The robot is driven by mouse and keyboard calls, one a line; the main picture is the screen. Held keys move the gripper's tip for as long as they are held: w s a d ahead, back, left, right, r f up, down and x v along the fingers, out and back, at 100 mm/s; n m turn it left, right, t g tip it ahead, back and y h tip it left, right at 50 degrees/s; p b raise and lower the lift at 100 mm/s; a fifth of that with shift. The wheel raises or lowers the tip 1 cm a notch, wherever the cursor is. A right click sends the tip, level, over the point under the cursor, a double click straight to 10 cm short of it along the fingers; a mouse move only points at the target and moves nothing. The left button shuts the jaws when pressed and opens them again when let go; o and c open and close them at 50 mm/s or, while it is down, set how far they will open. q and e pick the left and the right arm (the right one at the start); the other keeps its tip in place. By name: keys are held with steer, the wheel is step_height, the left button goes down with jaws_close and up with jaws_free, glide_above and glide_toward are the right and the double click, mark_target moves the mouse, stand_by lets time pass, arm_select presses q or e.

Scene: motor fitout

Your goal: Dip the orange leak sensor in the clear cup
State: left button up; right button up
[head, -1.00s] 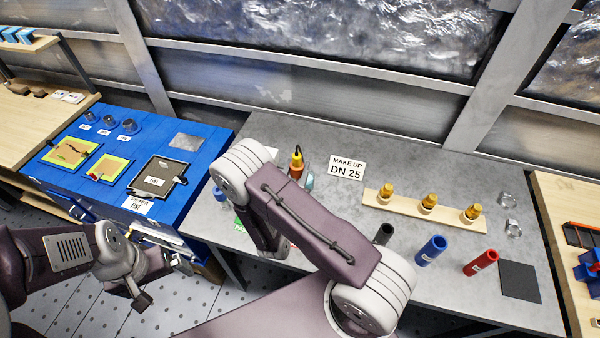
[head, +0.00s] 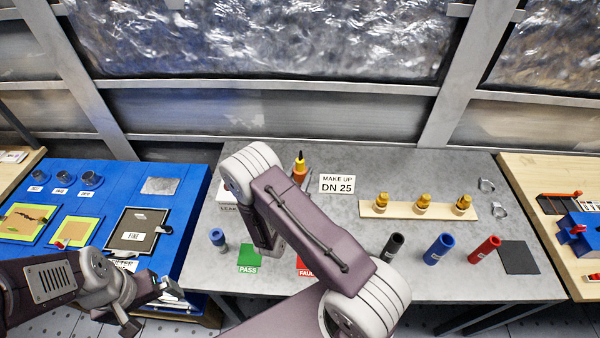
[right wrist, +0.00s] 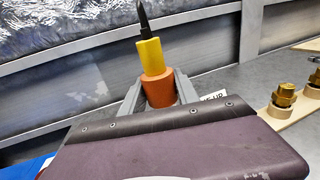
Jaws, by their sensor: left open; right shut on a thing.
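The orange leak sensor (head: 300,170) has an orange body, a yellow upper part and a black tip. It stands upright just behind my right arm in the head view, and its lower end is hidden. My left gripper (head: 168,293) is open and empty at the lower left, by the front of the blue bench. I cannot make out the clear cup; my right arm covers the bench near the sensor.
On the grey bench (head: 400,280) are a green PASS card (head: 249,257), a red FAULT card (head: 306,267), a blue-capped item (head: 218,239), a LEAK-labelled box (head: 228,209), a brass-fitting rack (head: 372,209) and black, blue and red cylinders (head: 438,249). Bare bench lies right of the DN 25 sign (head: 337,184).

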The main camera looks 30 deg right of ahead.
mark_target(300, 185)
steer(key=shift+f+b, duration=0.3)
steer(key=shift+f, duration=0.3)
step_height(300, 185, down, 2)
steer(key=shift+s+d+f+b, duration=0.15)
steer(key=shift+f+b, duration=0.05)
steer(key=shift+b, duration=0.85)
step_height(300, 185, down, 3)
steer(key=shift+r+b, duration=0.2)
steer(key=shift+b, duration=0.85)
steer(key=shift+f+b, duration=1.1)
steer(key=shift+f, duration=0.2)
step_height(300, 185, up, 8)
steer(key=p, duration=0.6)
steer(key=shift+f, duration=0.2)
